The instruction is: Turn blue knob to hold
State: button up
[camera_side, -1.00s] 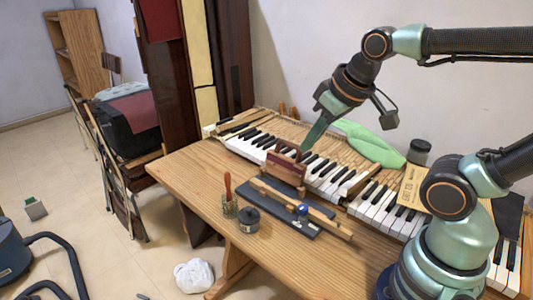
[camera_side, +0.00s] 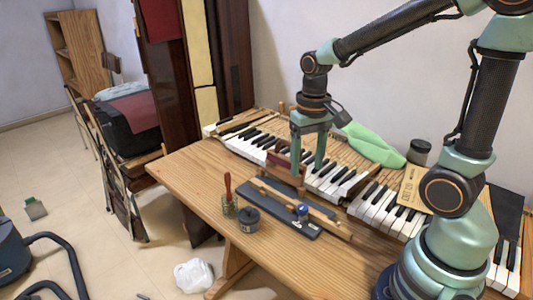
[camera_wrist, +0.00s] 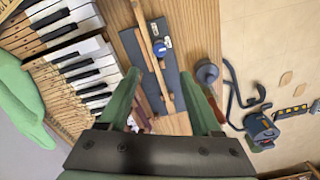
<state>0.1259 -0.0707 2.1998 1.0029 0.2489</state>
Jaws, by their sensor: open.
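The blue knob (camera_side: 302,209) sits at the right part of a dark grey board (camera_side: 262,207) on the wooden table, beside a light wooden bar (camera_side: 318,220). The knob also shows in the wrist view (camera_wrist: 160,47), above the gap between my fingers. My gripper (camera_side: 308,168) points down, open, above and behind the knob, near the piano keys. In the wrist view my gripper (camera_wrist: 158,82) has its two green fingers wide apart. They are clear of the knob. The left finger partly hides a reddish-brown wooden block in the side view.
The reddish-brown block (camera_side: 279,162) stands close by my fingers. Piano keys (camera_side: 371,208) run along the table behind the board. A red-handled tool (camera_side: 228,185) and a dark round tin (camera_side: 249,220) stand left of the board. A green cloth (camera_side: 372,145) lies behind the keys.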

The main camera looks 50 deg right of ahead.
aim_at(303, 207)
notch_tip(303, 207, down, 12)
jog(key=shift+f, duration=0.15)
dwell(0.5)
grip_shut()
